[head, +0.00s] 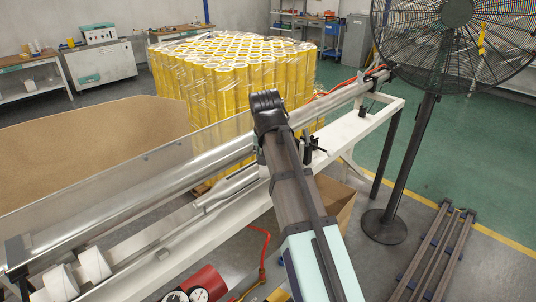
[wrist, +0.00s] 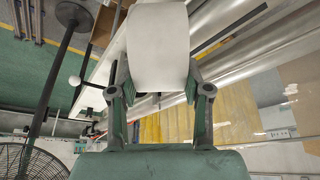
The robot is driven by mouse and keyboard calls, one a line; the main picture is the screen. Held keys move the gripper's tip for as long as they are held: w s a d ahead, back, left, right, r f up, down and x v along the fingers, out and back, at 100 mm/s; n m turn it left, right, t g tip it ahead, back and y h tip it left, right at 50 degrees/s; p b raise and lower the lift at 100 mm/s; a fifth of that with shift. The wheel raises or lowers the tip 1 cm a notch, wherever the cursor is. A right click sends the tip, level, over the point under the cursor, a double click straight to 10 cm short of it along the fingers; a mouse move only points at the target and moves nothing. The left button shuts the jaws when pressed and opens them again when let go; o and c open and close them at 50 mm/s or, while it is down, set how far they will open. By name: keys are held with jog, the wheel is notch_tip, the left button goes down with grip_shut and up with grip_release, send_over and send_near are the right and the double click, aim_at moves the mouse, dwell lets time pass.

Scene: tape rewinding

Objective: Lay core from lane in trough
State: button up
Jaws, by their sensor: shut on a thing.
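A white core (wrist: 160,45) is between the two fingers of my gripper (wrist: 158,92) in the wrist view, held near the fingertips. In the head view my gripper and the held core are hidden behind my arm. Two more white cores (head: 93,264) lie side by side in the lane (head: 150,245) at the lower left. A long shiny metal rail (head: 150,190) runs above the lane, from the lower left to the upper right. I cannot tell which part is the trough. Shiny metal also shows behind the held core in the wrist view (wrist: 235,65).
A wrapped stack of yellow rolls (head: 225,85) stands behind the rail. A large black fan (head: 428,110) stands at the right, with a metal frame (head: 437,250) on the floor near it. A brown board surface (head: 90,135) is at the left. A red-cased gauge (head: 200,290) is at the bottom.

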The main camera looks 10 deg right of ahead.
jog(key=s+a+r+n+y+p, duration=0.1)
jog(key=s+a+n+p, duration=0.25)
jog(key=a, duration=0.85)
jog(key=s+a+r+n+y+p, duration=0.1)
jog(key=s+a+n+p, duration=0.2)
jog(key=a, duration=0.9)
jog(key=s+a+r+n+y+p, duration=0.1)
jog(key=s+a+n+p, duration=0.3)
jog(key=a, duration=0.8)
notch_tip(320, 180, down, 12)
jog(key=b, duration=0.8)
jog(key=shift+s+m+y, duration=0.35)
jog(key=shift+s+y, duration=0.05)
jog(key=shift+s, duration=0.05)
jog(key=shift+a, duration=0.1)
jog(key=o, duration=0.9)
jog(key=shift+r, duration=0.1)
jog(key=shift+g, duration=0.3)
jog(key=v, duration=1.2)
